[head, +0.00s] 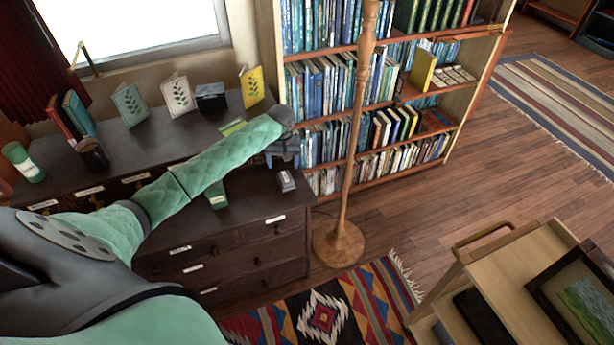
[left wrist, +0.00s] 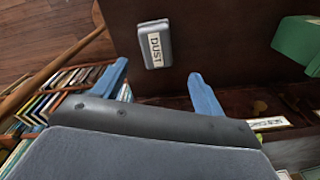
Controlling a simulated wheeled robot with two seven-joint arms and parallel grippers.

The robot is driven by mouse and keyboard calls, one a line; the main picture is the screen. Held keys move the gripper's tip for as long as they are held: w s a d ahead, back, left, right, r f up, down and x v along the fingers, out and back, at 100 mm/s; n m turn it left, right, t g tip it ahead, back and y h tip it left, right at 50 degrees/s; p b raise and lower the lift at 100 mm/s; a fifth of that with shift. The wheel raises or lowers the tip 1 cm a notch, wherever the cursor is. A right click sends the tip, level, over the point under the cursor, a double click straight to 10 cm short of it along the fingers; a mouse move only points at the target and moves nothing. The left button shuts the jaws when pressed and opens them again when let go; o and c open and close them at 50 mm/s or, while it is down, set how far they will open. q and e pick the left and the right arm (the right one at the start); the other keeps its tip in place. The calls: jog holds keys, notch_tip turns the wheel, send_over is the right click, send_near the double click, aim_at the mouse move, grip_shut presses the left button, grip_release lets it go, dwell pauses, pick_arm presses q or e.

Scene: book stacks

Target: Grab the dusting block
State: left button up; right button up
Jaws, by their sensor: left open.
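The dusting block is a small grey block with a white label reading DUST. In the head view the block (head: 286,181) lies on the lower dark top of the cabinet, near its right end. In the left wrist view the block (left wrist: 154,44) lies just beyond the fingertips, roughly between their lines. My left gripper (head: 284,158) is above and a little behind the block in the head view. In the left wrist view the gripper's (left wrist: 160,80) two blue fingers are spread with nothing between them. My right gripper is in neither view.
A green object (head: 216,195) stands left of the block; it also shows in the left wrist view (left wrist: 299,42). A wooden lamp pole (head: 350,150) rises close to the right of the cabinet (head: 255,240). Cards and books stand on the upper shelf. A bookcase (head: 452,100) is behind.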

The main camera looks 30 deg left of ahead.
aim_at(285, 177)
pick_arm(q)
jog(key=n, duration=0.1)
jog(key=d+n, duration=0.1)
jog(key=shift+s+f+n+h, duration=0.1)
jog(key=shift+f+n+h, duration=0.05)
jog(key=shift+n+h, duration=0.2)
jog(key=shift+n, duration=0.45)
jog(key=shift+d+f+n, duration=0.1)
jog(key=shift+n, duration=0.2)
jog(key=shift+f+p, duration=0.4)
jog(key=shift+f, duration=0.85)
jog(key=f+p, duration=0.3)
jog(key=f, duration=0.1)
jog(key=shift+a+f, duration=0.1)
jog(key=shift+a, duration=0.2)
jog(key=shift+f, duration=0.45)
jog(key=c, duration=1.1)
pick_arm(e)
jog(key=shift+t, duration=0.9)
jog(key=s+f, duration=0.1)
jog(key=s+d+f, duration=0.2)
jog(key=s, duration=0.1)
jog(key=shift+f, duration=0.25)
